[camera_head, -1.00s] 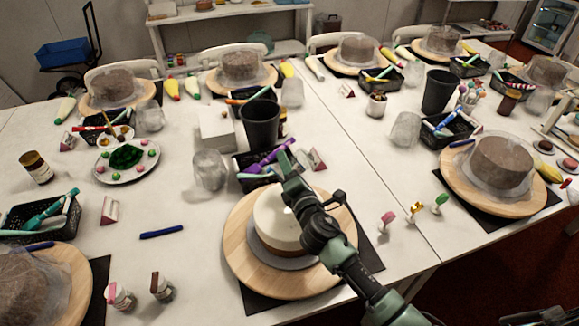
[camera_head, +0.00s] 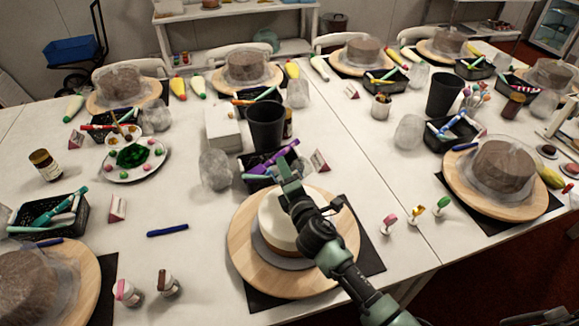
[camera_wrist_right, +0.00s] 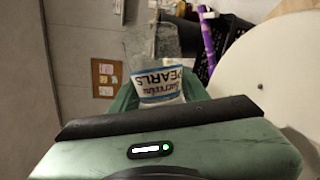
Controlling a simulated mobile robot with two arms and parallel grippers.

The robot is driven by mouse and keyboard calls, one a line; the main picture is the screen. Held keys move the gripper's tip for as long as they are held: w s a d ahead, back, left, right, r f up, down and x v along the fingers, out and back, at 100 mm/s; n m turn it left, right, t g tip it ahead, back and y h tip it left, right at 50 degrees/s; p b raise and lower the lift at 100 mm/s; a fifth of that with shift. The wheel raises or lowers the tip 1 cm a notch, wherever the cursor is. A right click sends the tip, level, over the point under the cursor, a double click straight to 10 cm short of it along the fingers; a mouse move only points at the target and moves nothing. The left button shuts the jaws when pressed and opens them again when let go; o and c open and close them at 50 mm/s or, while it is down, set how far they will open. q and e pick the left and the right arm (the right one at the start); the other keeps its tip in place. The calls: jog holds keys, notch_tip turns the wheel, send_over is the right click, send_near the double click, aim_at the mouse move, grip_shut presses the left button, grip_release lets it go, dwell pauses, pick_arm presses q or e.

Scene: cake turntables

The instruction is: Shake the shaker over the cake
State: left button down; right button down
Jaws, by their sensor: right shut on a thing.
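The cake (camera_head: 276,222) has a white top and a brown lower side, and sits on a round wooden turntable (camera_head: 240,262) at front centre. It also shows as a pale round surface at the right of the right wrist view (camera_wrist_right: 275,80). My right gripper (camera_head: 288,183) is over the cake's upper part in the head view. It is shut on a small shaker (camera_wrist_right: 160,86) labelled "PEARLS", seen tilted in the right wrist view. In the head view the shaker is hidden or too small to make out. My left gripper is not in view.
A black cup (camera_head: 266,127) and a black basket of pens (camera_head: 255,182) stand just behind the cake. Small coloured stamps (camera_head: 415,207) stand to its right. The white table is bare around a blue pen (camera_head: 167,230).

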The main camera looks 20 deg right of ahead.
jog(key=shift+s+a, duration=0.25)
jog(key=shift+s, duration=0.35)
jog(key=shift+n+b, duration=0.4)
jog(key=shift+r, duration=0.1)
jog(key=shift+w+d+r+p, duration=0.15)
jog(key=shift+d+r+p, duration=0.15)
jog(key=shift+a+f+b, duration=0.3)
jog(key=shift+f+b, duration=0.05)
jog(key=shift+f, duration=0.05)
jog(key=shift+a+r+n+t+b, duration=0.1)
jog(key=shift+r+n+t+b, duration=0.1)
jog(key=shift+n+t+b, duration=0.15)
jog(key=shift+r, duration=0.1)
